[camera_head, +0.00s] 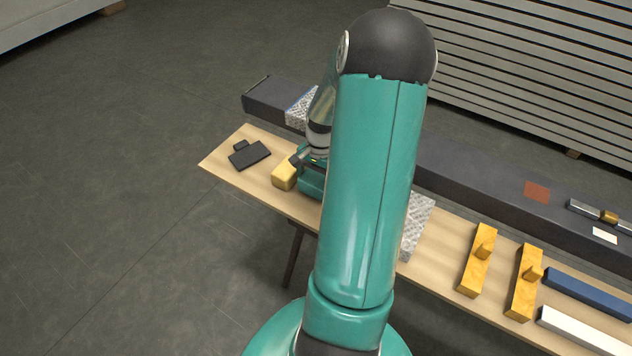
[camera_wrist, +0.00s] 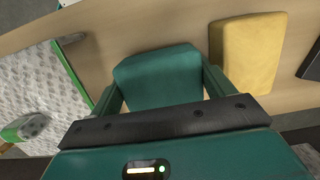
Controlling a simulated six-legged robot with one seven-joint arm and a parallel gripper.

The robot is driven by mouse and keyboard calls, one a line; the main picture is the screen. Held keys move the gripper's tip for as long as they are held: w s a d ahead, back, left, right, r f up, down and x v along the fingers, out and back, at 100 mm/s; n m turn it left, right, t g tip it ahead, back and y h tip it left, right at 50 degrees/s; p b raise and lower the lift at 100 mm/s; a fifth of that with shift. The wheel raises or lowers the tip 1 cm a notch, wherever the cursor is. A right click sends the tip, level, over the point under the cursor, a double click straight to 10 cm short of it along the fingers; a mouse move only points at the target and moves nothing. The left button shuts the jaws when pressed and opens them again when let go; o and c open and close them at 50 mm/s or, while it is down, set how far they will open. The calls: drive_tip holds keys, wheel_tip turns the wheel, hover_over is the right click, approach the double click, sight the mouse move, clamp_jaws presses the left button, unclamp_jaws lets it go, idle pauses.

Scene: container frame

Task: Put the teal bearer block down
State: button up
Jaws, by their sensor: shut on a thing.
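The teal bearer block (camera_wrist: 158,78) sits between the two fingers of my gripper (camera_wrist: 162,92) in the wrist view. My gripper is shut on it, one finger along each side. In the head view the teal block (camera_head: 312,186) shows at the left part of the wooden bench (camera_head: 222,164), partly hidden by my arm. It is close over or on the bench top; I cannot tell whether its underside touches. A yellow block (camera_wrist: 248,50) lies beside it, also seen in the head view (camera_head: 285,175), with a small gap in the wrist view.
A dark flat item (camera_head: 250,155) lies near the bench's left end. A patterned plate (camera_wrist: 40,90) lies on the other side of the teal block. Two yellow handled blocks (camera_head: 478,260) (camera_head: 524,283), a blue bar (camera_head: 588,295) and a white bar (camera_head: 580,332) fill the right end.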

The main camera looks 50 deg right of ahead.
drive_tip(key=shift+f, duration=0.35)
drive_tip(key=shift+f, duration=0.15)
drive_tip(key=o, duration=0.7)
drive_tip(key=shift+o, duration=0.2)
